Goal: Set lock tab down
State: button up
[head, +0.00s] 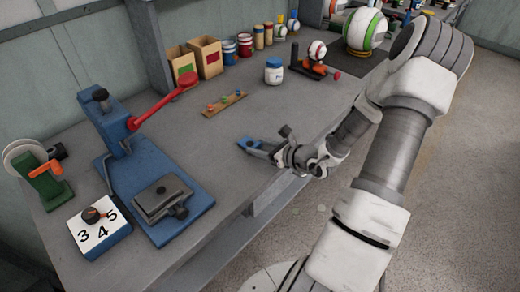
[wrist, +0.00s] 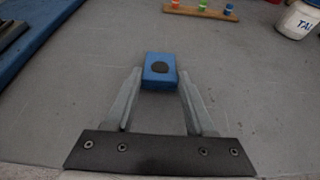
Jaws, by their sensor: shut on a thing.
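The lock tab, a small blue block with a dark round spot on top, is between my fingertips in the wrist view (wrist: 159,80). It also shows at the tip of my gripper in the head view (head: 247,142). My gripper (wrist: 160,84) is shut on the tab, one finger along each side. The gripper (head: 257,148) reaches in low over the grey bench from the right. I cannot tell whether the tab touches the bench top.
A blue press (head: 140,170) with a red lever (head: 165,100) stands at the left, beside a numbered block (head: 97,232). A wooden strip with coloured pegs (head: 225,104) and a white jar (head: 274,72) are farther back. The bench around the tab is clear.

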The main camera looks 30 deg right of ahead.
jog(key=shift+f, duration=0.3)
jog(key=shift+f, duration=0.15)
jog(key=o, duration=1.3)
jog(key=shift+r, duration=0.25)
jog(key=p+v, duration=0.1)
jog(key=v, duration=1.1)
jog(key=shift+p, duration=0.4)
